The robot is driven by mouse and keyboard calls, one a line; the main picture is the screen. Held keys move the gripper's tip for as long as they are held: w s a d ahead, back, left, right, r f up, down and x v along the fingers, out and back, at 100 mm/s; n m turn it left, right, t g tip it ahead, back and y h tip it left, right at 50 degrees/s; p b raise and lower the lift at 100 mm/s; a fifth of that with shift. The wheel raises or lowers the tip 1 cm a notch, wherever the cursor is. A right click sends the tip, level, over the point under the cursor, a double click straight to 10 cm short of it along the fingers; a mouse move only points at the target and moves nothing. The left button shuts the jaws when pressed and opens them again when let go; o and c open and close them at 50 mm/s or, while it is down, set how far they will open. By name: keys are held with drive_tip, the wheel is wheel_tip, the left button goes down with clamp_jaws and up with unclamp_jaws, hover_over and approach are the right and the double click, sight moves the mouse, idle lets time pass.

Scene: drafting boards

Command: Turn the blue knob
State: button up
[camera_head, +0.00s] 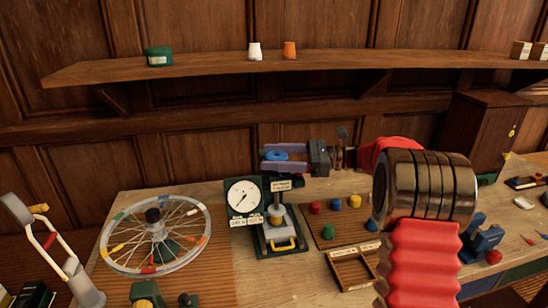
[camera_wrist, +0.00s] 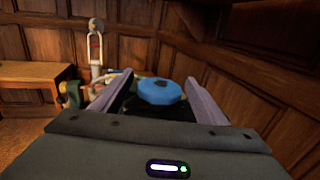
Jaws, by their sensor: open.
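My gripper (camera_head: 265,157) is open, held above the back of the bench, its purple fingers pointing left. A blue round piece with a dark centre (camera_head: 275,155) shows between the fingers; it also shows in the wrist view (camera_wrist: 160,93). Gaps show on both sides of it there, and I cannot tell how it is supported. On the bench, right of the gripper and lower in the head view, a board holds small round knobs: a red one (camera_head: 315,207), a blue one (camera_head: 337,204), a yellow one (camera_head: 355,201) and a green one (camera_head: 328,231). Another blue one (camera_head: 371,225) is partly hidden by my arm.
A dial gauge (camera_head: 243,196) and a press-like stand (camera_head: 280,235) are below the gripper in the head view. A spoked wheel (camera_head: 155,236) lies at left. A shelf (camera_head: 200,66) runs above. My red arm hides part of the bench at right.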

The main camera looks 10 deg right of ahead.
drive_tip(key=shift+c, duration=0.5)
drive_tip(key=c, duration=1)
drive_tip(key=shift+o, duration=0.2)
drive_tip(key=shift+m+t+h, duration=0.3)
drive_tip(key=shift+m+t, duration=0.3)
drive_tip(key=shift+t, duration=0.3)
drive_tip(key=m+t+h, duration=0.2)
drive_tip(key=t, duration=0.1)
drive_tip(key=m+t+h, duration=0.1)
drive_tip(key=m+t, duration=0.1)
drive_tip(key=t, duration=0.1)
drive_tip(key=shift+m+h, duration=0.3)
drive_tip(key=shift+h, duration=0.1)
drive_tip(key=shift+w+d+m+t+h, duration=0.1)
drive_tip(key=shift+m+t+h, duration=0.95)
drive_tip(key=shift+h, duration=0.35)
drive_tip(key=shift+w+m+t+h, duration=0.1)
drive_tip(key=shift+m+t+h, duration=0.95)
drive_tip(key=shift+h, duration=0.35)
drive_tip(key=shift+m+t+h, duration=0.4)
drive_tip(key=shift+m+h, duration=0.5)
drive_tip(key=shift+h, duration=0.3)
drive_tip(key=shift+d+r+m+h, duration=0.15)
drive_tip(key=shift+m+h, duration=0.25)
drive_tip(key=shift+h, duration=0.2)
drive_tip(key=o, duration=1.1)
drive_tip(key=shift+c, duration=0.2)
